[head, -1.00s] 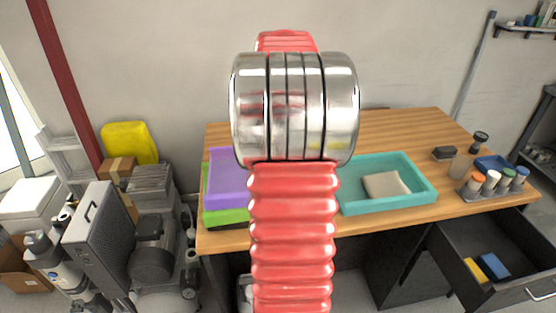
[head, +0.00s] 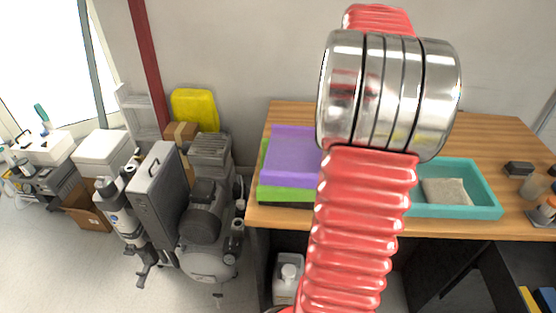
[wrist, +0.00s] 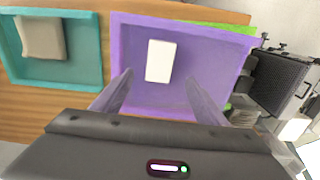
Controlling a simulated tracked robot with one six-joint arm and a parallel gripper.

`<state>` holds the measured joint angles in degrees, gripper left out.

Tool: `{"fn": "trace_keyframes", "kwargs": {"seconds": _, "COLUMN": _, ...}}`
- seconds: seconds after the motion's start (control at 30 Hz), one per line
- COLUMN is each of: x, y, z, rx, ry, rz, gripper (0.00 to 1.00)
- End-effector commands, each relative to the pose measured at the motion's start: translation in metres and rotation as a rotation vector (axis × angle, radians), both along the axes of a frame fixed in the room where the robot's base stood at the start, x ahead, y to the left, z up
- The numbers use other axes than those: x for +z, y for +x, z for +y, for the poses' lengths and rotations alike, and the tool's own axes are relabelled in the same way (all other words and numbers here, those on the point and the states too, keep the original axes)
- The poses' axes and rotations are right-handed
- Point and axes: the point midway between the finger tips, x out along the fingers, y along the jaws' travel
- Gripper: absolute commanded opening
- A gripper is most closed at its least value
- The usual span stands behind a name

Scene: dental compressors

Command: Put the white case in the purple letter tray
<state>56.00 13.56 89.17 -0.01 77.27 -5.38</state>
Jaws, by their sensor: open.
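The white case (wrist: 160,60) is a small white block in the wrist view. It lies inside the purple letter tray (wrist: 228,50), on its floor, apart from the walls. My gripper (wrist: 159,80) is open, its two fingers spread above the tray with nothing between them; the case is just beyond the fingertips. In the head view the purple letter tray (head: 290,158) sits at the left end of the desk, partly covered by my arm. The case and my gripper are hidden there.
A green tray (head: 285,193) shows under the purple one. A teal tray (head: 455,211) with a beige block (head: 446,191) stands to the right on the wooden desk (head: 290,114). Compressors (head: 207,215) and a grey case (head: 158,193) crowd the floor left of the desk.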

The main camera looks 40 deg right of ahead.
Motion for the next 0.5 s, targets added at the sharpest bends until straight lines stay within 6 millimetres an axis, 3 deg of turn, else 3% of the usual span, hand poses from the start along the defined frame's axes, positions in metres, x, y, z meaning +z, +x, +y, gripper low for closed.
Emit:
{"fn": "trace_keyframes", "kwargs": {"seconds": 0.17, "x": 0.002, "y": 0.003, "z": 0.005, "rx": 0.01, "ry": -0.004, "rz": -0.003, "gripper": 0.67}}
{"fn": "trace_keyframes", "kwargs": {"seconds": 0.27, "x": 0.006, "y": 0.011, "z": 0.021, "rx": 0.036, "ry": -0.015, "rz": -0.011, "gripper": 0.67}}
{"fn": "trace_keyframes", "kwargs": {"seconds": 0.37, "x": 0.013, "y": 0.024, "z": 0.047, "rx": 0.083, "ry": -0.036, "rz": -0.027, "gripper": 0.67}}
{"fn": "trace_keyframes", "kwargs": {"seconds": 0.5, "x": 0.024, "y": 0.042, "z": 0.099, "rx": 0.171, "ry": -0.071, "rz": -0.06, "gripper": 0.67}}
